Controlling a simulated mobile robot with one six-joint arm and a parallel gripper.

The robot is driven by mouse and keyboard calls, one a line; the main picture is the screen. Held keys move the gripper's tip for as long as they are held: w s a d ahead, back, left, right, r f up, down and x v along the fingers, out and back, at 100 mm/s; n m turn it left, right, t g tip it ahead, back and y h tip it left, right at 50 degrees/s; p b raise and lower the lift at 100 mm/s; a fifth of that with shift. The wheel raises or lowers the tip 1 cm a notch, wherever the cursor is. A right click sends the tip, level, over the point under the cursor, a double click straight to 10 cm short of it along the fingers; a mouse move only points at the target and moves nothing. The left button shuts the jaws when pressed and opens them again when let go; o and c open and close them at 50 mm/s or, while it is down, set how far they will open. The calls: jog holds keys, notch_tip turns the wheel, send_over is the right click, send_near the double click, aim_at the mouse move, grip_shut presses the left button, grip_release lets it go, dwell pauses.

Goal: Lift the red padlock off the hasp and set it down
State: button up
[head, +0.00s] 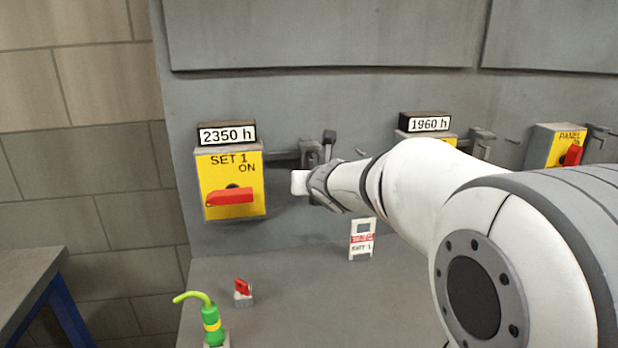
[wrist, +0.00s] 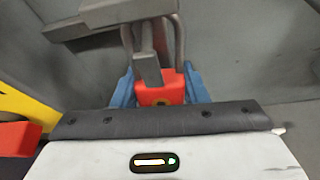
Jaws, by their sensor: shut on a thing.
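The red padlock (wrist: 174,88) is in the wrist view, its body between the two blue fingers of my gripper (wrist: 160,90). My gripper is shut on it. Grey bars rise from the padlock beside the grey hasp (wrist: 147,66), which partly covers the red body. I cannot tell whether the shackle is still through the hasp. In the head view my gripper (head: 322,183) is at the hasp (head: 311,152), right of the SET 1 switch box. The padlock is hidden there behind my gripper and wrist.
The yellow SET 1 box (head: 232,167) has a red handle (head: 230,197). Below, a white tag (head: 362,240), a small red-and-grey item (head: 243,290) and a green bottle-like thing (head: 212,325) stand on the grey ledge (head: 300,290). More boxes are to the right.

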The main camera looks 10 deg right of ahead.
jog(key=s, duration=0.6)
jog(key=shift+s, duration=0.2)
dwell(0.9)
